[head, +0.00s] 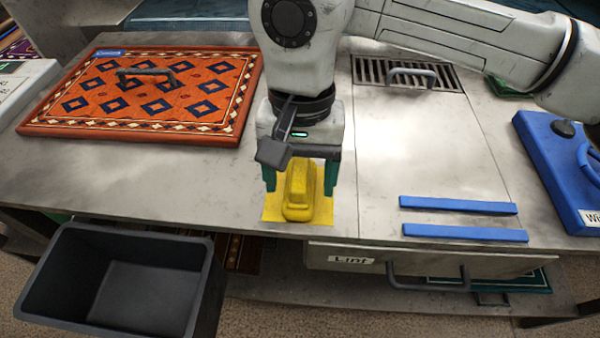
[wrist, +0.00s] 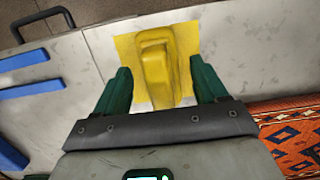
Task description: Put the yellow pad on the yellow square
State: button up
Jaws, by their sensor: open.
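The yellow pad (head: 299,192), a block with a raised grip on top, lies on the yellow square (head: 271,208) near the front edge of the metal table. The square's border shows around it. My gripper (head: 300,181) points down over the pad, with one green finger on each side. In the wrist view, the fingers of my gripper (wrist: 160,88) are spread with gaps to the pad (wrist: 158,68), and the yellow square (wrist: 188,40) shows beneath it. The pad's far end is partly hidden by my gripper in the head view.
An orange patterned rug board (head: 150,95) with a handle lies at left. A black bin (head: 120,285) stands below the front edge. Two blue strips (head: 460,205) lie at right, near a blue case (head: 560,165). A drain grate (head: 400,72) is behind. A drawer (head: 430,262) sits under the table.

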jog(key=r, duration=0.3)
jog(key=w+r, duration=0.1)
jog(key=r, duration=0.3)
jog(key=r+p, duration=0.1)
jog(key=r, duration=0.3)
jog(key=shift+w+r, duration=0.2)
jog(key=shift+w, duration=0.2)
jog(key=shift+c, duration=0.4)
